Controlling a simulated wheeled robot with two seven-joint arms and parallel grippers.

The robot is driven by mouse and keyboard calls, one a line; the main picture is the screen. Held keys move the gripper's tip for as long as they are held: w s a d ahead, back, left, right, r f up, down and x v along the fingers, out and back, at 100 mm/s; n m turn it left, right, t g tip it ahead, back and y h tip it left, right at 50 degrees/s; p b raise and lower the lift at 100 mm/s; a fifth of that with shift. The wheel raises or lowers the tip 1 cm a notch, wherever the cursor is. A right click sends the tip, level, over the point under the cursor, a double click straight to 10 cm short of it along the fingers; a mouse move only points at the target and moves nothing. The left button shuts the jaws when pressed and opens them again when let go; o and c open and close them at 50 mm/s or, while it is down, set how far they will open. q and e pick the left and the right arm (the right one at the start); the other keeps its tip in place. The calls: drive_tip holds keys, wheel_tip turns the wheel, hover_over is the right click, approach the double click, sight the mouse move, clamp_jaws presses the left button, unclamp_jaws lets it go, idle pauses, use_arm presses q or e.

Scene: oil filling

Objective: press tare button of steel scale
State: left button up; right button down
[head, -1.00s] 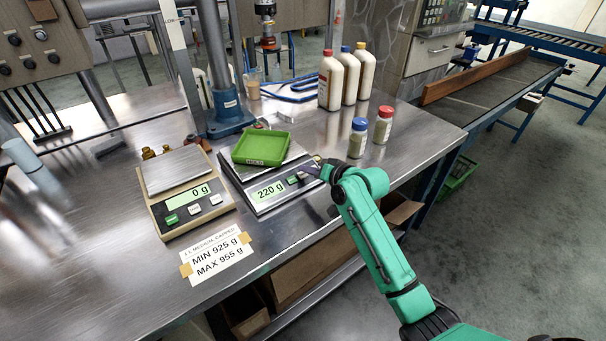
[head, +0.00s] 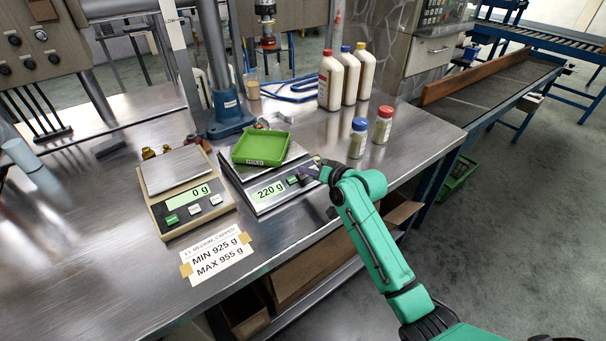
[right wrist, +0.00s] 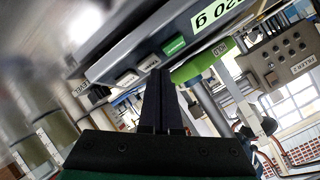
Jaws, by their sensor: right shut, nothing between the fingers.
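The steel scale (head: 262,208) stands on the metal table with a green tray (head: 261,147) on its plate. Its display (head: 270,191) reads 220 g. My right gripper (head: 314,173) is at the right end of the scale's front panel and partly covers the buttons there. In the right wrist view, my shut, empty fingers (right wrist: 161,76) point at the button row, close to the pale buttons (right wrist: 149,62) and below the green button (right wrist: 174,46). I cannot tell whether the fingertips touch a button. My left gripper is not in view.
A beige scale (head: 181,222) reading 0 g stands to the left, with a taped paper label (head: 216,255) in front. Two small jars, blue-capped (head: 357,139) and red-capped (head: 382,126), stand right of the steel scale. Large white bottles (head: 331,82) stand behind them.

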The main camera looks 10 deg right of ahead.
drive_tip(key=shift+f, duration=0.45)
idle(0.6)
drive_tip(key=shift+s+r+p, duration=0.15)
drive_tip(key=shift+r+p, duration=0.6)
drive_tip(key=shift+p, duration=0.25)
drive_tip(key=shift+r, duration=0.1)
drive_tip(key=shift+r+p, duration=0.3)
drive_tip(key=shift+p, duration=0.15)
drive_tip(key=r+p, duration=0.1)
drive_tip(key=s+r+p, duration=0.1)
drive_tip(key=p, duration=0.1)
drive_tip(key=r+p, duration=0.2)
drive_tip(key=shift+s+d, duration=0.3)
drive_tip(key=shift+d, duration=0.05)
